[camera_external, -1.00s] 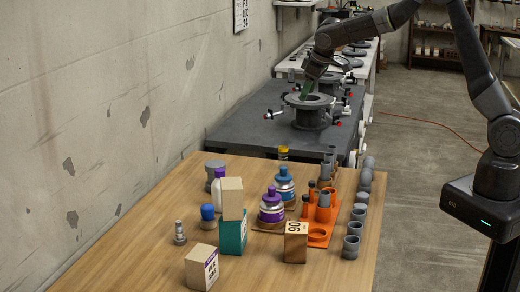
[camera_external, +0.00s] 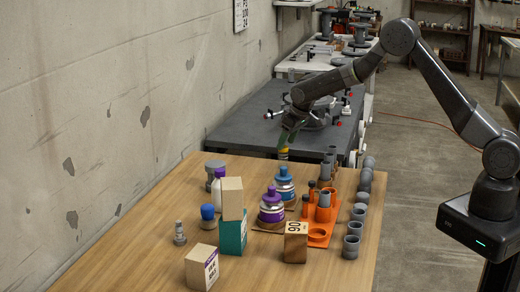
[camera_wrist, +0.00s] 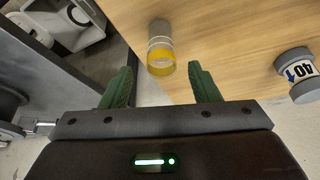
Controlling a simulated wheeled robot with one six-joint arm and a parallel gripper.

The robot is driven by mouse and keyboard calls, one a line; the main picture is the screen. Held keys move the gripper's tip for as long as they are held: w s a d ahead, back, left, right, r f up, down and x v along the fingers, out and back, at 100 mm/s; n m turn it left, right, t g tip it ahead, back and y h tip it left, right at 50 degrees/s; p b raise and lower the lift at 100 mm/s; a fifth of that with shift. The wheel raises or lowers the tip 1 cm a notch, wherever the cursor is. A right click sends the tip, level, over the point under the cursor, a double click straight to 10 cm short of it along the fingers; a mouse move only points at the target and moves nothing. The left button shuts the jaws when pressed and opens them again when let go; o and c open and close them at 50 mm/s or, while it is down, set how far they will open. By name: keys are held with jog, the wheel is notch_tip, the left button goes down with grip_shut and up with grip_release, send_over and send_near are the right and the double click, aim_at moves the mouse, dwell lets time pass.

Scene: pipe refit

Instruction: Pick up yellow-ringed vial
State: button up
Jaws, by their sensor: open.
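The yellow-ringed vial (camera_wrist: 160,42) stands near the far edge of the wooden table, with its yellow ring at the end nearer my wrist camera. In the external view the vial (camera_external: 283,153) shows just below my fingers. My gripper (camera_wrist: 162,84) is open and empty, its two green fingers on either side of the vial's line. In the external view my gripper (camera_external: 286,142) is at or just above the vial's top. I cannot tell whether the fingers touch it.
A grey spool-shaped piece (camera_wrist: 297,75) labelled 40 stands to one side of the vial. Blue (camera_external: 285,183) and purple-capped (camera_external: 271,207) bottles, stacked blocks (camera_external: 232,198) and an orange rack (camera_external: 320,236) stand nearer. A dark bench (camera_external: 245,130) with a flange lies behind the table.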

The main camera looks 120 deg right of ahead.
aim_at(281, 153)
jog(key=shift+p+x, duration=0.8)
jog(key=shift+x, duration=2.15)
jog(key=shift+w, duration=0.1)
jog(key=c, duration=1.1)
